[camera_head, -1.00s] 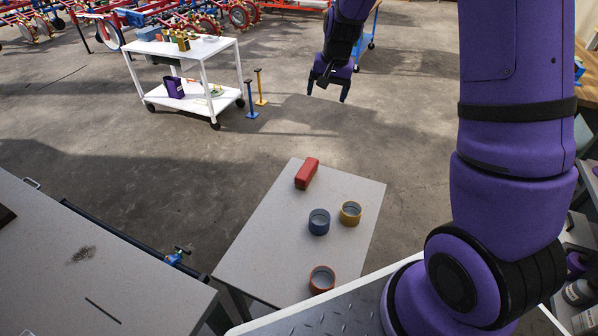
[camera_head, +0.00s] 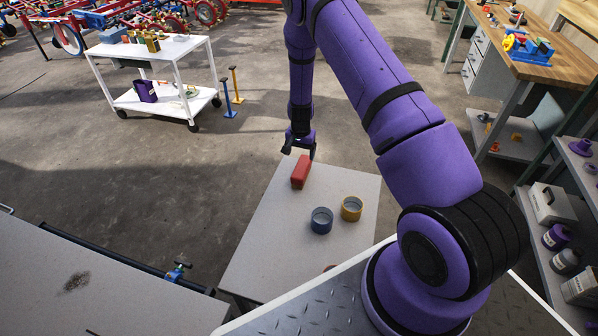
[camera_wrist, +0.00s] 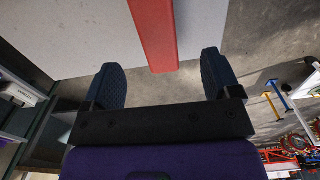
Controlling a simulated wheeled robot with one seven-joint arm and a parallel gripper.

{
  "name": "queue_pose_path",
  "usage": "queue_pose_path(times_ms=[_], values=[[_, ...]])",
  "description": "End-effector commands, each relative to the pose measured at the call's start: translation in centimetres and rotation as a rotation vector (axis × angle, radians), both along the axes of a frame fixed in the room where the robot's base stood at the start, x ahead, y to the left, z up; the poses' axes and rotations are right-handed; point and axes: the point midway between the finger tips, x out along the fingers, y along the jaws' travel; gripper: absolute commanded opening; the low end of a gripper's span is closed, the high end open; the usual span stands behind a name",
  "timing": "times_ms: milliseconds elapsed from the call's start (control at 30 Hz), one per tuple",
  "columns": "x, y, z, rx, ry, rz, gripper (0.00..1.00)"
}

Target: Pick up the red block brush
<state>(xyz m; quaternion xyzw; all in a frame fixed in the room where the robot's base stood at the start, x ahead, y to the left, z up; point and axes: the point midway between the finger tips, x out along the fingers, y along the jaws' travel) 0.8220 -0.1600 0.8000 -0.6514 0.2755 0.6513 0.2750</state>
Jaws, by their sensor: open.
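The red block brush (camera_head: 300,172) lies near the far edge of a small grey table (camera_head: 262,240). In the wrist view the red brush (camera_wrist: 154,35) runs down from the top edge, and its near end lies just ahead of the gap between the fingers. My gripper (camera_head: 298,152) is at the far end of the brush in the head view, with its fingers pointing down. In the wrist view my gripper (camera_wrist: 162,88) is open and empty, with one dark finger on each side. I cannot tell its exact height over the table.
A blue ring-shaped cup (camera_head: 321,220) and a yellow one (camera_head: 351,208) stand on the same table, nearer me. A white cart (camera_head: 160,102) stands at the back left. A grey bench (camera_head: 95,280) is at the left.

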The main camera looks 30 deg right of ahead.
Motion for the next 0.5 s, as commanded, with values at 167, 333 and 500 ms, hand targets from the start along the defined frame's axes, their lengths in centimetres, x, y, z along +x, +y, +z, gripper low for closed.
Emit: queue_pose_path(times_ms=[167,333,500], values=[[-0.1,0.0,-2.8,0.001,0.002,-0.001,0.83],[0.0,0.0,-4.5,0.001,0.001,0.0,0.83],[0.0,-0.2,-5.4,0.001,0.001,0.0,0.83]])
